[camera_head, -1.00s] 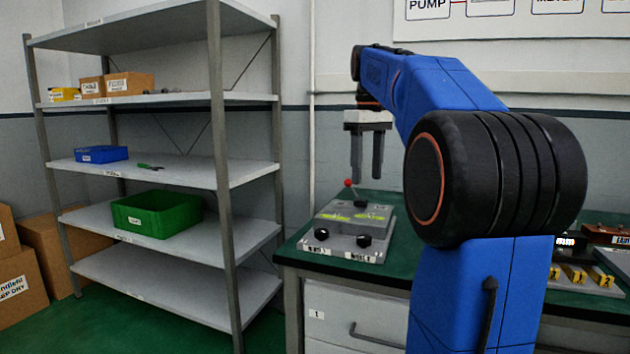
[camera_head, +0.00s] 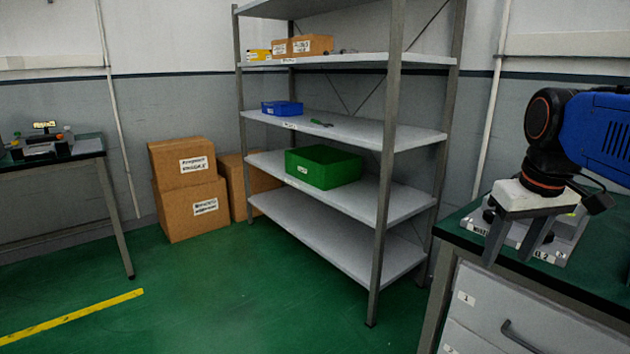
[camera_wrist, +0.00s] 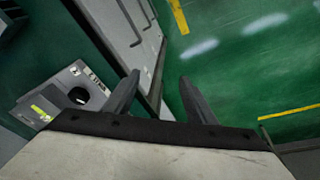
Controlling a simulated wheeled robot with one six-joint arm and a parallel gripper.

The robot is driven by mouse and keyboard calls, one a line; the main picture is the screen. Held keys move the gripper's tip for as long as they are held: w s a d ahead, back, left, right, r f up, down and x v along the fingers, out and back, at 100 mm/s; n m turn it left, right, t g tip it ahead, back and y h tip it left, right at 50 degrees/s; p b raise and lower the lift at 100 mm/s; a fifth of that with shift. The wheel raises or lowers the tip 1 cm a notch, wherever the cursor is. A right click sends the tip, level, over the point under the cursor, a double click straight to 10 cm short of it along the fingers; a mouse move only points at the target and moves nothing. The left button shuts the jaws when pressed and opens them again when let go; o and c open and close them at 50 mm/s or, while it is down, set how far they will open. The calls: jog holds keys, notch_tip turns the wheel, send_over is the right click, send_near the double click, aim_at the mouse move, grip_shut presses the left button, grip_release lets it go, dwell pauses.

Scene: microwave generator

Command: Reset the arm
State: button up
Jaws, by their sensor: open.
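My blue arm (camera_head: 598,130) is at the right of the head view, bent with its end pointing down. My gripper (camera_head: 512,246) is open and empty at the left edge of the green-topped bench (camera_head: 610,262). It hides part of the grey panel box (camera_head: 566,240) standing on the bench. In the wrist view my gripper (camera_wrist: 163,97) shows two separate dark fingers, with the drawer front and green floor beyond them. The panel box (camera_wrist: 62,92) with a black knob lies left of the fingers there.
A grey shelf unit (camera_head: 330,240) stands left of the bench, holding a green bin (camera_head: 323,168) and a blue bin (camera_head: 282,108). Cardboard boxes (camera_head: 187,190) stand by the wall. Another bench (camera_head: 88,146) is at the far left. The green floor (camera_head: 210,290) between is clear.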

jog(key=s+a+f+t, duration=0.1)
jog(key=s+a+f, duration=0.2)
jog(key=s+f, duration=0.2)
jog(key=s+a+f+t, duration=0.1)
jog(key=s+a+f, duration=0.2)
jog(key=f, duration=0.8)
jog(key=shift+s+a+f+m+y, duration=0.3)
jog(key=shift+s+a+f+m, duration=0.1)
jog(key=shift+s, duration=0.8)
jog(key=shift+r, duration=0.1)
